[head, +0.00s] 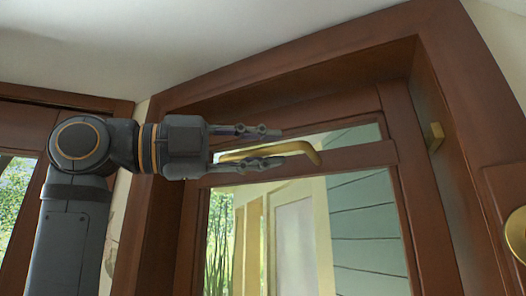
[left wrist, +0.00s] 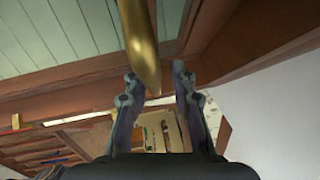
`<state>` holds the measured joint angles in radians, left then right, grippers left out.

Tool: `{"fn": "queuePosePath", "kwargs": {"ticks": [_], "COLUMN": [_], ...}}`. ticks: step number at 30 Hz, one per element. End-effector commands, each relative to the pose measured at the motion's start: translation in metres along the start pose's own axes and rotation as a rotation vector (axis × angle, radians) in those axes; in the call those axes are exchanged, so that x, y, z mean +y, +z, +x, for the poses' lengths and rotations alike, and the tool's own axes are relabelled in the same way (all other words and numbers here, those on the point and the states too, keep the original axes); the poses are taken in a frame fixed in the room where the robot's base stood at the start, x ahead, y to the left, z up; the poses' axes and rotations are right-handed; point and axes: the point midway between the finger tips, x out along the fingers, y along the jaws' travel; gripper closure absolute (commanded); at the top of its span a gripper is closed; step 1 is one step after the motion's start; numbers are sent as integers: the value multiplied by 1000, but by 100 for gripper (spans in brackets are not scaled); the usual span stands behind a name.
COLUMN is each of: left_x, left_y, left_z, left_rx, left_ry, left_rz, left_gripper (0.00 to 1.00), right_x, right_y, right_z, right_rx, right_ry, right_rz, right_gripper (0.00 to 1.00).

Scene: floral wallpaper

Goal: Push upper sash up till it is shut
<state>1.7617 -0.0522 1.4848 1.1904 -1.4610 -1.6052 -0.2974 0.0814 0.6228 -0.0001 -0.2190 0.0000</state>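The window's upper sash rail (head: 360,156) is brown wood and carries a brass bar handle (head: 306,150). Above the rail is a narrow strip of daylight (head: 353,136); I cannot tell whether it is glass or an open gap. My left gripper (head: 272,146) points right, its two fingers apart, with the handle behind or between them in the head view. In the left wrist view the brass handle (left wrist: 139,40) comes down from the top to between the two spread fingertips (left wrist: 153,78), with space on both sides. My right gripper is not in view.
A thick brown window frame (head: 430,75) surrounds the sash, with a small brass block (head: 434,136) on its right side. A round brass piece (head: 516,236) shows at the right edge. The white ceiling (head: 200,40) is above, and another window (head: 17,190) is at left.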

Motion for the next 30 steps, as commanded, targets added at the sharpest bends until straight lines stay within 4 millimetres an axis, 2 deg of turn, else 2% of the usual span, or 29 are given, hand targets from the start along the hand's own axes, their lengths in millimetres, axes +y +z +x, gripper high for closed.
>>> {"fn": "queuePosePath", "kwargs": {"ticks": [13,16,20,27,30], "left_x": [3,3,3,2,1], "left_y": [0,1,2,2,1], "left_z": [0,-5,-29,-88,-105], "left_rx": [2,1,-4,-5,-4], "left_ry": [6,5,6,4,4], "left_rz": [-3,-3,-1,-1,-2], "left_gripper": [64,64,64,64,64], "right_x": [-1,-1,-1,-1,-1], "right_y": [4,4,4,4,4], "right_z": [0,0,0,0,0], "right_rx": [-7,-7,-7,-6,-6], "right_ry": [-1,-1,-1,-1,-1], "right_rz": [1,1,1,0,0], "right_gripper": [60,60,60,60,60]}}
